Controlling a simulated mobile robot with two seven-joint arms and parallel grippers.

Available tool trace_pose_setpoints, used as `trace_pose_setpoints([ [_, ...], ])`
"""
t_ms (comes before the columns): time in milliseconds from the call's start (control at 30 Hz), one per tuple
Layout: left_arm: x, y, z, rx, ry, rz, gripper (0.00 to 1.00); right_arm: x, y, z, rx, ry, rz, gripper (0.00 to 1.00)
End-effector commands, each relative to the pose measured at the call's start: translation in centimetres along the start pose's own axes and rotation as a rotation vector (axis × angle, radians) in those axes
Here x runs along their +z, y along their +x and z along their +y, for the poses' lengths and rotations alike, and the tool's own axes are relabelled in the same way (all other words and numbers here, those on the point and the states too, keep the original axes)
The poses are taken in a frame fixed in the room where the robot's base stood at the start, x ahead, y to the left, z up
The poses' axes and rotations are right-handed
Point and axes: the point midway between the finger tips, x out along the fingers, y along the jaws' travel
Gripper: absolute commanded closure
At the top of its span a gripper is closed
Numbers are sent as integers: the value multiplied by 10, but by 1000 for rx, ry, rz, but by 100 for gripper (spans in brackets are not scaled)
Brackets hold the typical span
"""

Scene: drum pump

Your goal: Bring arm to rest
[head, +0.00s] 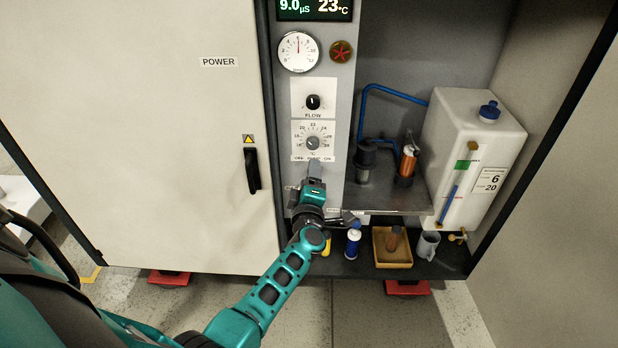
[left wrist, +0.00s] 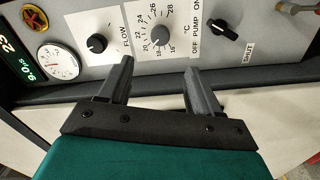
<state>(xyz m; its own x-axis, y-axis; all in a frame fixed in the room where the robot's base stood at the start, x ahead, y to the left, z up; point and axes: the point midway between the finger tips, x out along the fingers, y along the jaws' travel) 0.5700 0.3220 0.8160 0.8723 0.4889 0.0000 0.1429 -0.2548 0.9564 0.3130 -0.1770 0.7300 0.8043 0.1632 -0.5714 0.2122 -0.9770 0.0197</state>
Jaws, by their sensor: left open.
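My left gripper (head: 314,168) is in front of the grey control panel (head: 341,95), just below the temperature dial (head: 313,142), and hides the lower panel in the head view. In the left wrist view the gripper (left wrist: 158,70) has its two dark fingers apart with nothing between them. Beyond the fingertips are the flow knob (left wrist: 97,43), the temperature dial (left wrist: 160,36) and the black pump switch (left wrist: 222,27). I cannot tell the exact gap between fingertips and panel. My right gripper is in neither view.
A closed white cabinet door (head: 150,130) with a black handle (head: 252,171) is left of the panel. To the right, a shelf (head: 385,198) sits beside a white tank (head: 470,150). Below are a blue-capped bottle (head: 353,242), a tan tray (head: 378,262) and a grey mug (head: 427,245).

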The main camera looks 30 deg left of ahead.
Motion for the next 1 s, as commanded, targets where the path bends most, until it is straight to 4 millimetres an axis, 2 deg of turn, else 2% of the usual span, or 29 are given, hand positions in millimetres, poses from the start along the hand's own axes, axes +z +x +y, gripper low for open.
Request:
trace_pose_setpoints([
  [467,0,-1,0,1,4,-3,37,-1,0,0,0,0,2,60],
  [567,3,-9,-2,18,57,-42,37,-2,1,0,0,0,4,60],
  [667,11,-33,-6,63,205,-147,37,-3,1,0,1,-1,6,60],
  [767,26,-77,-16,122,439,-318,37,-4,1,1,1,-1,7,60],
  [900,43,-156,-39,189,803,-578,37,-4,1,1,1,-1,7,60],
  [1000,44,-210,-56,218,1035,-734,37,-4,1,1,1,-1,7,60],
])
